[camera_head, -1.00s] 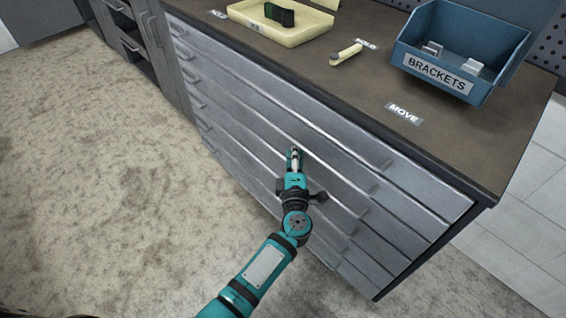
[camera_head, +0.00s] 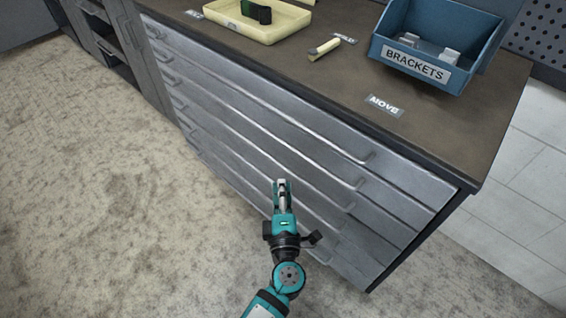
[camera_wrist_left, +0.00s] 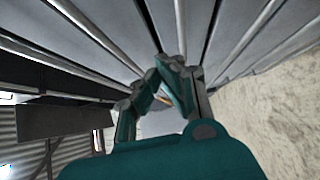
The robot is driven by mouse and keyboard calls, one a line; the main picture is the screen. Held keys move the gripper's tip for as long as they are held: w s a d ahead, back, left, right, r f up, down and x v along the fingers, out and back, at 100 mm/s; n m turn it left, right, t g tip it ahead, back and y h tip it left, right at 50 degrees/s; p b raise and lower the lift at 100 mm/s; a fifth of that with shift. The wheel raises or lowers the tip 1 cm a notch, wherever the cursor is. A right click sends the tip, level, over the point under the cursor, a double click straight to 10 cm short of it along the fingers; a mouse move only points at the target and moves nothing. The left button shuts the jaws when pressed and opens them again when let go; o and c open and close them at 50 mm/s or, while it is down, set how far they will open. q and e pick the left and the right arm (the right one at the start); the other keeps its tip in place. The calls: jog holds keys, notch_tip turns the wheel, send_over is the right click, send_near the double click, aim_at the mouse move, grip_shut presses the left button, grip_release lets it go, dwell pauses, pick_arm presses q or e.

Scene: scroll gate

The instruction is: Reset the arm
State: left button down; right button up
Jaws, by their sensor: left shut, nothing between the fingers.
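My left gripper (camera_head: 282,184) is teal and dark grey, and it is in front of the grey drawer fronts of the workbench (camera_head: 240,125) in the head view. Its fingers are together with nothing between them. In the left wrist view the fingertips (camera_wrist_left: 166,66) meet near the middle, and the long drawer handles run past above them. From these views I cannot tell whether the fingertips touch a drawer front. My right gripper is not in view.
On the bench top are a blue bin labelled BRACKETS (camera_head: 418,66), a cream tray (camera_head: 262,30) with a dark green and black item (camera_head: 256,11), a small yellowish-handled tool (camera_head: 325,49) and a MOVE label (camera_head: 385,105). Open floor (camera_head: 90,190) lies to the left.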

pick_arm(q)
jog(key=shift+s, duration=0.15)
